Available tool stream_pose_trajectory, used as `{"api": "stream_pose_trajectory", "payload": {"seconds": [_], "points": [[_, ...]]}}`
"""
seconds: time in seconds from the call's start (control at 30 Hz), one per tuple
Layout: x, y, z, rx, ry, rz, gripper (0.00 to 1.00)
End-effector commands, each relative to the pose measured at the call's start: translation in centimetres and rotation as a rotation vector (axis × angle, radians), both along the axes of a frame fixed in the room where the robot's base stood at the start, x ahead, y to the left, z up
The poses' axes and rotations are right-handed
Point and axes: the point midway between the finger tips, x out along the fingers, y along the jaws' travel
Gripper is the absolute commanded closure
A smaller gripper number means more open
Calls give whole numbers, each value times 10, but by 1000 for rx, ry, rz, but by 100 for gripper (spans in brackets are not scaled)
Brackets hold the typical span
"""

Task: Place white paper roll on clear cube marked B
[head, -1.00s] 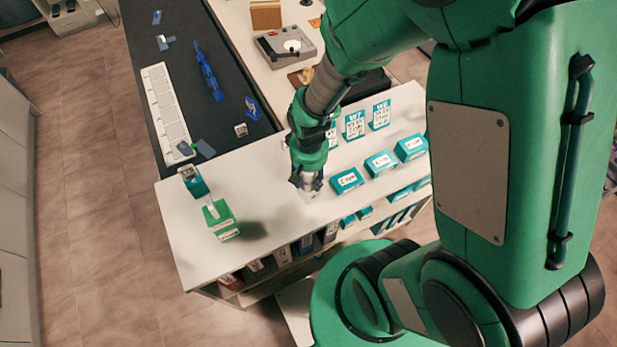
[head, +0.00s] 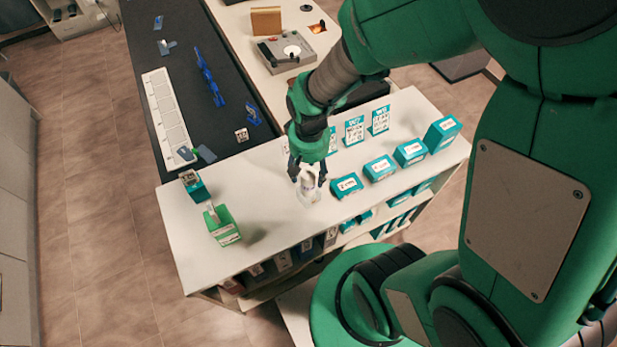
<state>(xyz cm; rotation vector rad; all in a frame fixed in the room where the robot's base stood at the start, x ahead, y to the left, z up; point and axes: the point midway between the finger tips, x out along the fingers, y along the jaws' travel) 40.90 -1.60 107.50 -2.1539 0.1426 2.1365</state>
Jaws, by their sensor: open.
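My gripper (head: 307,176) is open, pointing down over the white counter top, left of the row of teal boxes. A small whitish upright object (head: 309,192), which looks like the white paper roll, stands directly below and between its fingers. The fingers partly hide it, and I cannot tell if they touch it. I cannot make out a clear cube marked B; the labels in view are too small to read.
The white counter (head: 270,190) carries teal boxes (head: 380,168) and upright cards (head: 354,130) on the right. A green box (head: 222,226) and a teal holder (head: 194,185) stand at the left. Bare counter lies between them and my gripper. A dark table (head: 150,90) adjoins behind.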

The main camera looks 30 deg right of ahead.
Motion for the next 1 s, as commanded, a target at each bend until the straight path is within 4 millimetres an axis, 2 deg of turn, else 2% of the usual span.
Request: {"api": "stream_pose_trajectory", "payload": {"seconds": [0.03, 0.2, 0.4, 1.0], "points": [[1, 0, 10, 0, -3, 0, 45], [0, 0, 35, 0, -2, 0, 45], [0, 0, 50, 0, 0, 0, 45], [-1, 0, 54, 0, 1, 0, 45]]}}
